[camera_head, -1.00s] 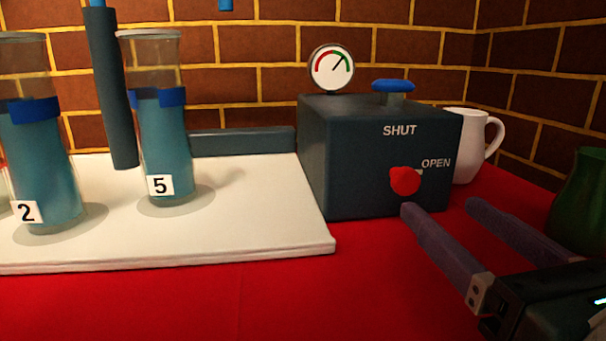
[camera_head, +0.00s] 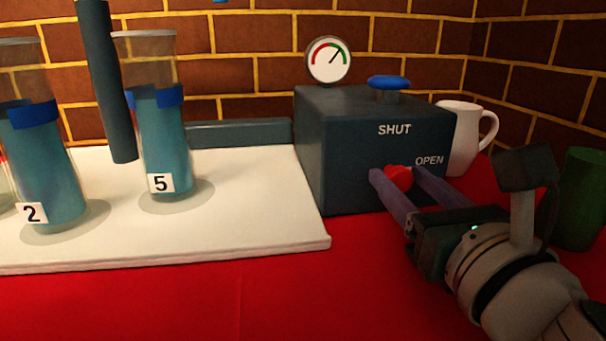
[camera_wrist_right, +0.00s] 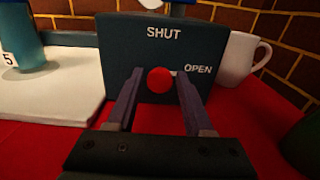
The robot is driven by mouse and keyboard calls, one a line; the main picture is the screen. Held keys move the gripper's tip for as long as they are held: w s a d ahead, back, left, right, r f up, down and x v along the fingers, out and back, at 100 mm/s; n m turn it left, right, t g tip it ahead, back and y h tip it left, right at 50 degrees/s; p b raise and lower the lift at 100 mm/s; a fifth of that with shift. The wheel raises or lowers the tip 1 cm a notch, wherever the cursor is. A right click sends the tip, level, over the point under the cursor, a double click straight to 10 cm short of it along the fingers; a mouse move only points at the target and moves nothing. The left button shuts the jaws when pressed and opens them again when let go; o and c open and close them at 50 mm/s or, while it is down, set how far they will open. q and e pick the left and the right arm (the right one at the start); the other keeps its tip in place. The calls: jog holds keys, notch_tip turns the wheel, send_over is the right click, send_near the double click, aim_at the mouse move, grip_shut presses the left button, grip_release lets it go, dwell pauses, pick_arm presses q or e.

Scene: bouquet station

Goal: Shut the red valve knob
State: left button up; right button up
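The red valve knob (camera_head: 398,178) is on the front face of the dark box (camera_head: 345,150), below the words SHUT and OPEN. In the right wrist view the knob (camera_wrist_right: 160,80) sits between the two fingers. My right gripper (camera_head: 400,175) is open, with one finger on each side of the knob. A gap shows on both sides in the wrist view, so the fingers look apart from it. The knob's pointer is mostly hidden by the fingers in the head view. My left gripper is not in view.
A gauge (camera_head: 329,60) and a blue handle (camera_head: 389,82) top the box. A white mug (camera_head: 463,140) stands behind its right side, a green cup (camera_head: 580,200) farther right. Glass cylinders labelled 2 (camera_head: 50,175) and 5 (camera_head: 165,150) stand on a white board (camera_head: 255,225).

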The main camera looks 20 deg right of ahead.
grip_shut()
jog(key=shift+n, duration=0.3)
jog(key=n+p, duration=0.1)
jog(key=n, duration=0.2)
jog(key=shift+a+r+n, duration=0.1)
jog(key=shift+n, duration=0.3)
jog(key=n+p, duration=0.2)
jog(key=n, duration=0.2)
jog(key=shift+n, duration=0.3)
jog(key=n+p, duration=0.2)
jog(key=n, duration=0.3)
jog(key=shift+a+p, duration=0.1)
jog(key=shift+p, duration=0.2)
jog(key=shift+f+n+p, duration=0.2)
jog(key=shift+n+p, duration=0.65)
jog(key=shift+n, duration=1.15)
